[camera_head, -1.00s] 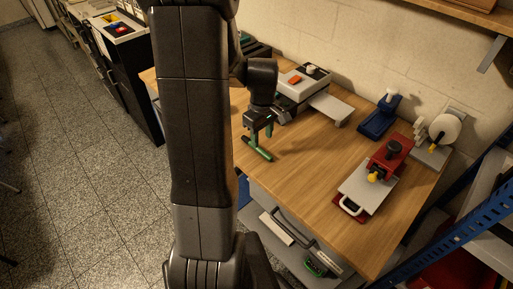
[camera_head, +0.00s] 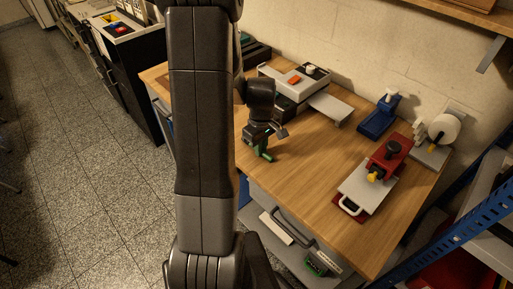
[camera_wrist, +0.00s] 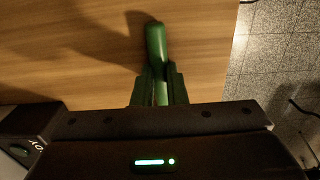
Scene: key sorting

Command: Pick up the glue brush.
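The glue brush is a slim green stick lying on the wooden table near its left edge. In the wrist view its rounded handle (camera_wrist: 155,42) points away from my gripper (camera_wrist: 158,85). The two dark green fingers are close against both sides of the handle, and the gap between them is narrow, so my gripper is shut on it. In the head view, my gripper (camera_head: 261,143) is low at the table top and hides most of the brush; a green end (camera_head: 267,156) shows below it. I cannot tell any gap between brush and table.
A grey-white machine with an orange button (camera_head: 295,80) stands behind my gripper. A blue stand (camera_head: 377,120), a red press with a grey plate (camera_head: 368,185) and a white roll holder (camera_head: 440,130) are to the right. The middle of the wooden table (camera_head: 310,150) is clear.

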